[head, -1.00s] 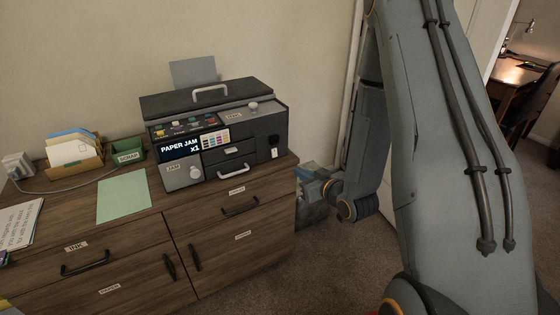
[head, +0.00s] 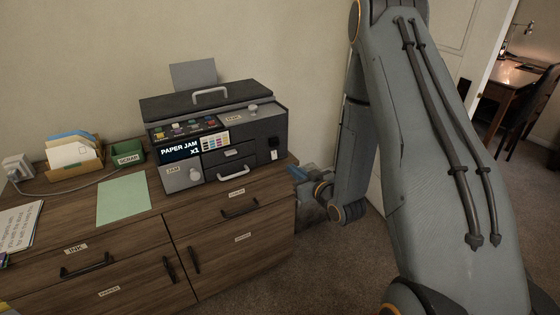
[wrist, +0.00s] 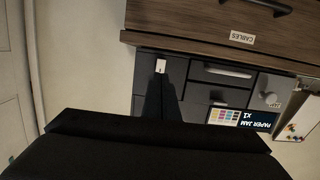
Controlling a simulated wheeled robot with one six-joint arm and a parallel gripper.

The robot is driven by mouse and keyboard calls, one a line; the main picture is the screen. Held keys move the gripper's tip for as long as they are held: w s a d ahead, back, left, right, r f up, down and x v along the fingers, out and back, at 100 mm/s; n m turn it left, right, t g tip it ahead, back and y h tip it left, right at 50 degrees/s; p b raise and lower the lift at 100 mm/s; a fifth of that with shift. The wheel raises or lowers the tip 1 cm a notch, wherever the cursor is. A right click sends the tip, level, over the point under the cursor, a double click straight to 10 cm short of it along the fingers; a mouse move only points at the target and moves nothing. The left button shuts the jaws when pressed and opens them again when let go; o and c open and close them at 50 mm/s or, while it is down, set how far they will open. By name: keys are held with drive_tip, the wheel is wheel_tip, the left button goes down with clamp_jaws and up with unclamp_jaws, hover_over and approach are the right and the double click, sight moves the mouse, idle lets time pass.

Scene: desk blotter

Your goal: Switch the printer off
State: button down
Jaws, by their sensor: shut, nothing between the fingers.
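The dark grey printer (head: 215,104) stands on the wooden cabinet, its screen (head: 180,150) lit with "PAPER JAM x1". A small white switch (head: 274,155) sits low at the right of its front. The wrist view shows the printer upside down, with the switch (wrist: 160,66) near the picture's middle. My gripper (wrist: 161,78) is shut and empty, its dark fingertips appearing just below the switch in that view. I cannot tell whether they touch it. In the head view, my wrist is right of the cabinet and the fingertips are not clear.
The cabinet (head: 150,225) has drawers with protruding handles; one drawer is labelled CABLES (wrist: 242,37). A green scrap box (head: 127,154), a letter holder (head: 75,160) and a green sheet (head: 123,198) lie left of the printer.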

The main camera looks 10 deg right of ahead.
sight(276, 157)
drive_tip(key=p+x, duration=0.1)
drive_tip(key=x, duration=0.8)
drive_tip(key=shift+w+a, duration=0.1)
drive_tip(key=shift+w, duration=0.25)
